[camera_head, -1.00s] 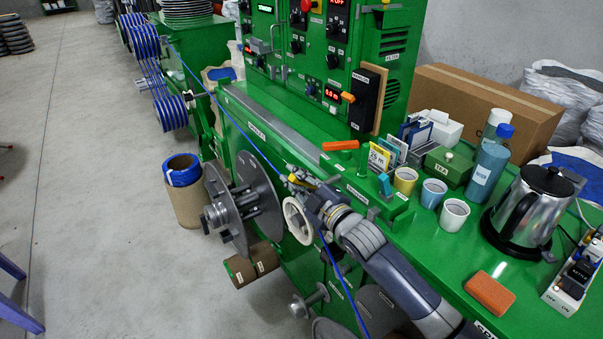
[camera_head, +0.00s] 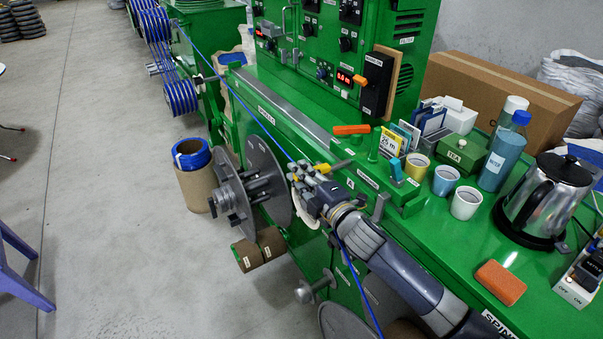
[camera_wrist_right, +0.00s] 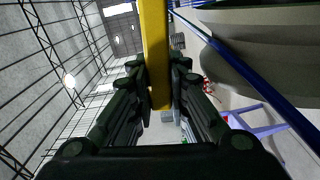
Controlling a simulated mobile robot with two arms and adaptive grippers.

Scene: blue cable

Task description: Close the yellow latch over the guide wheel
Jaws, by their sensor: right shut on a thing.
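My right gripper (camera_head: 297,174) is at the front edge of the green machine, beside the pale guide wheel (camera_head: 306,215), which it largely hides. In the right wrist view its fingers (camera_wrist_right: 158,92) are shut on the yellow latch (camera_wrist_right: 155,50), a flat bar standing between them. In the head view small yellow parts (camera_head: 293,178) show at the fingertips; how far the latch reaches over the wheel cannot be told. The blue cable (camera_head: 265,128) runs down from upper left past the gripper; it also crosses the right wrist view (camera_wrist_right: 250,84). My left gripper is not in view.
A grey flanged reel (camera_head: 266,178) stands left of the gripper. The floor at left is mostly clear.

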